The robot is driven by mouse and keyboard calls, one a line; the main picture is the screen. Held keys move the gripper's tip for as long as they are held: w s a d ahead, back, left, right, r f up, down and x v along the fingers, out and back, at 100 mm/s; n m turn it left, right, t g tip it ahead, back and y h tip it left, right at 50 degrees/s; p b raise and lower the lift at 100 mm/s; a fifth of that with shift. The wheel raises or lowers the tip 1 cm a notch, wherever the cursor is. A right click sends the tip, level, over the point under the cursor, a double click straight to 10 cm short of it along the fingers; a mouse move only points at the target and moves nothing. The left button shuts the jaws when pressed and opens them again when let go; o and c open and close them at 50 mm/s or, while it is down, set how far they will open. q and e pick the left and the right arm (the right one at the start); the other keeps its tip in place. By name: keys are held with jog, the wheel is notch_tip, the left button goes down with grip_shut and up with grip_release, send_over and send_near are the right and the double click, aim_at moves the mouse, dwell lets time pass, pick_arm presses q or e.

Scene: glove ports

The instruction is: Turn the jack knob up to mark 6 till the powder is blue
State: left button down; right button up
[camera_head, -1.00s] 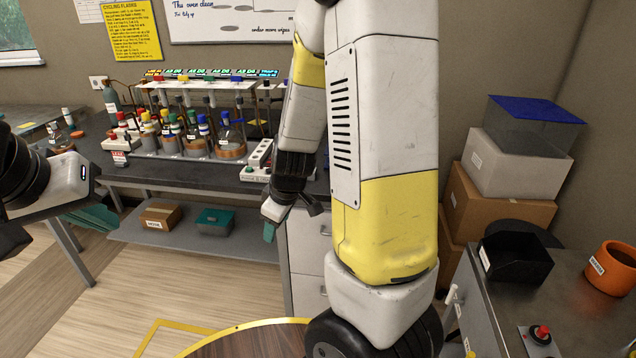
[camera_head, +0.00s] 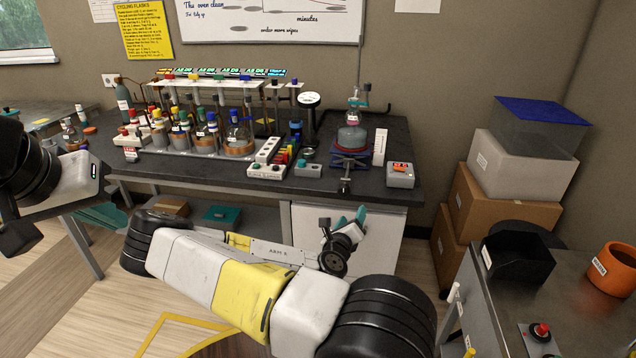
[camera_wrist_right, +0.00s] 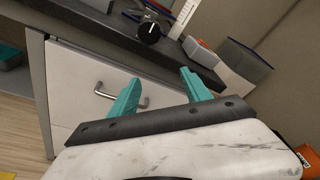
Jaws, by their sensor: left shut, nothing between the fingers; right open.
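The jack (camera_head: 350,157), with its blue and red parts, stands on the dark bench in the head view. Its dark knob (camera_head: 345,186) faces the front edge and shows in the right wrist view as a round black knob (camera_wrist_right: 149,31) with a white mark. My right gripper (camera_head: 346,223) is open and empty, below and in front of the knob. My left gripper (camera_head: 100,215) is shut and empty at far left.
A grey box with a red display (camera_head: 400,174) stands right of the jack. A green-button box (camera_head: 308,169), power strip (camera_head: 267,155) and bottle rack (camera_head: 205,150) are to its left. A drawer with a handle (camera_wrist_right: 120,97) lies below the bench edge.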

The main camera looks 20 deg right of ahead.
aim_at(343, 193)
jog(key=w+r+n+t, duration=0.1)
jog(key=w, duration=0.2)
jog(key=w+r+n+t+y, duration=0.1)
jog(key=w+n, duration=0.1)
jog(key=w+d+r+n, duration=0.1)
jog(key=w, duration=0.2)
jog(key=shift+w+r+n+t, duration=0.3)
jog(key=shift+r+t, duration=0.05)
jog(key=shift+t, duration=0.05)
grip_shut()
